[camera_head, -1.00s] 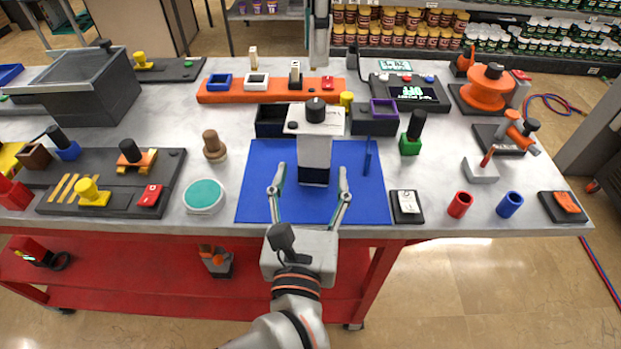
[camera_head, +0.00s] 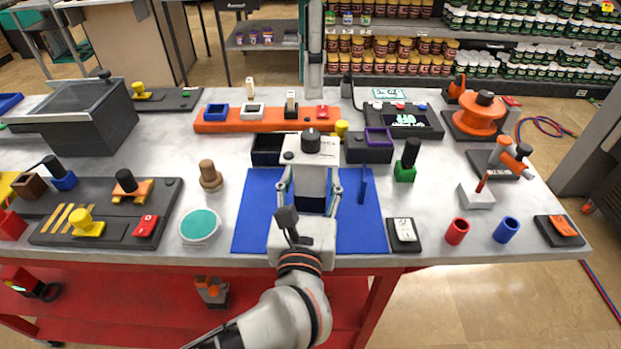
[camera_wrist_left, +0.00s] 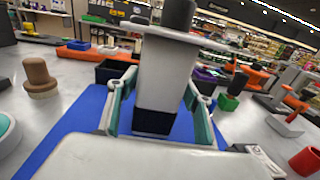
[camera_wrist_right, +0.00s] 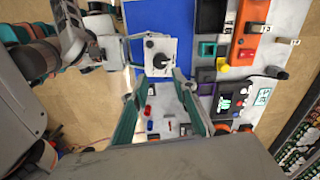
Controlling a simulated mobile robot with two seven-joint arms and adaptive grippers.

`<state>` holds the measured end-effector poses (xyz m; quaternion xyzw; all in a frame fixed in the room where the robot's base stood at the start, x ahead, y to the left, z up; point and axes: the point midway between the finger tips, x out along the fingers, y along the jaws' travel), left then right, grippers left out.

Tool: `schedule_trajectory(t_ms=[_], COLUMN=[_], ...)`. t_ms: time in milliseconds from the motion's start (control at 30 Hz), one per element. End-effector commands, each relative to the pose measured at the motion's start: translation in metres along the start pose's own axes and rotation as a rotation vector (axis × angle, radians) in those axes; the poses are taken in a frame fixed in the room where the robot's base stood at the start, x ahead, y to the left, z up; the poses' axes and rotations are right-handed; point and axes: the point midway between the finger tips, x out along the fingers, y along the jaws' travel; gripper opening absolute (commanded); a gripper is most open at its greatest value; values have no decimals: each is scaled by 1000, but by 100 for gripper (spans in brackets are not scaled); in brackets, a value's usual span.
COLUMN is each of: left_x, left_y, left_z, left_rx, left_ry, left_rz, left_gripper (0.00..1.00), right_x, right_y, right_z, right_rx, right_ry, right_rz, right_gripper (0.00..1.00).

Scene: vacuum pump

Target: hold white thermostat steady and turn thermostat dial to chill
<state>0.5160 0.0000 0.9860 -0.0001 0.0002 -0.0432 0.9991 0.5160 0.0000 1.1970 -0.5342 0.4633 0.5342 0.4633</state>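The white thermostat (camera_head: 311,172) stands upright on the blue mat (camera_head: 255,215), with a wide white head and a dark lower end. Its black dial (camera_head: 311,140) sits on top of the head, and a black knob also shows from above in the right wrist view (camera_wrist_right: 161,60). My left gripper (camera_head: 311,178) has one finger on each side of the thermostat's body, below the head. The left wrist view (camera_wrist_left: 160,85) shows the fingertips close against the body; contact is unclear. My right gripper (camera_wrist_right: 158,84) is open and empty, apart from the thermostat.
Dark bins (camera_head: 370,148) stand behind the thermostat, with an orange rack (camera_head: 225,127) behind them. A thin blue piece (camera_head: 364,185) stands right of it on the mat. A wooden peg (camera_head: 210,175) is to the left. Bare mat lies around the thermostat's front.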

Motion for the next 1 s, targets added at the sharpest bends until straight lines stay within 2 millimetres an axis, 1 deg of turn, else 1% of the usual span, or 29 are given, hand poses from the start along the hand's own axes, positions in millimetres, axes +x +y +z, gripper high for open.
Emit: schedule_trajectory(t_ms=[33, 67, 100, 133, 167, 200, 233, 367, 467, 600, 700, 867, 1000], left_x=[0, 0, 0, 0, 0, 0, 0, 0, 0, 0, 0, 0, 0], left_y=[0, 0, 0, 0, 0, 0, 0, 0, 0, 0, 0, 0, 0], left_z=[0, 0, 0, 0, 0, 0, 0, 0, 0, 0, 0, 0, 0], left_rx=[0, 0, 0, 0, 0, 0, 0, 0, 0, 0, 0, 0, 0], left_ry=[0, 0, 0, 0, 0, 0, 0, 0, -1, -1, -1, -1, -1], left_rz=[0, 0, 0, 0, 0, 0, 0, 0, 0, 0, 0, 0, 0], left_gripper=[33, 25, 14, 13, 13, 13, 13, 13, 13, 13, 13, 13, 13], right_x=[0, 0, 0, 0, 0, 0, 0, 7, 20, 40, 51, 62, 67], right_y=[0, 0, 0, 0, 0, 0, 0, 2, 6, 16, 24, 33, 38], right_z=[0, 0, 0, 0, 0, 0, 0, 4, 11, 27, 37, 47, 48], right_rx=[0, 0, 0, 0, 0, 0, -1, -21, -62, -139, -188, -241, -261], right_ry=[0, 0, 0, 0, 0, 0, -1, -30, -90, -234, -354, -549, -719], right_rz=[0, 0, 0, 0, 0, 0, 1, 18, 52, 114, 151, 192, 209], right_gripper=[28, 28, 28, 28, 28, 36, 40, 40, 40, 40, 40, 40, 40])
